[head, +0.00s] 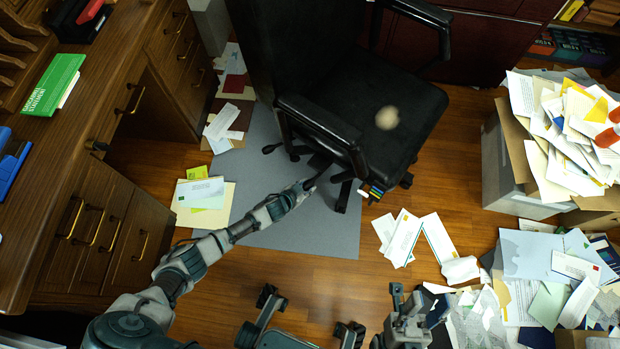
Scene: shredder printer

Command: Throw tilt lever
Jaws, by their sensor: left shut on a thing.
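The black office chair (372,95) stands tilted in the view at the top middle. A slim dark lever (322,170) shows under its seat edge, small and partly hidden. My left arm reaches up from the bottom left, and its gripper (309,184) is at this lever, shut on it below the seat. The fingertips are small and dark against the chair base, so the exact grip is hard to see. My right gripper (405,302) is low in the view, right of the middle, over the floor and away from the chair. Its finger opening is unclear.
A wooden desk (70,150) with drawers runs along the left. A grey mat (255,200) lies under the chair. Loose envelopes (405,238) lie on the wood floor to the right. An overfull paper box (505,170) and more paper piles fill the right side.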

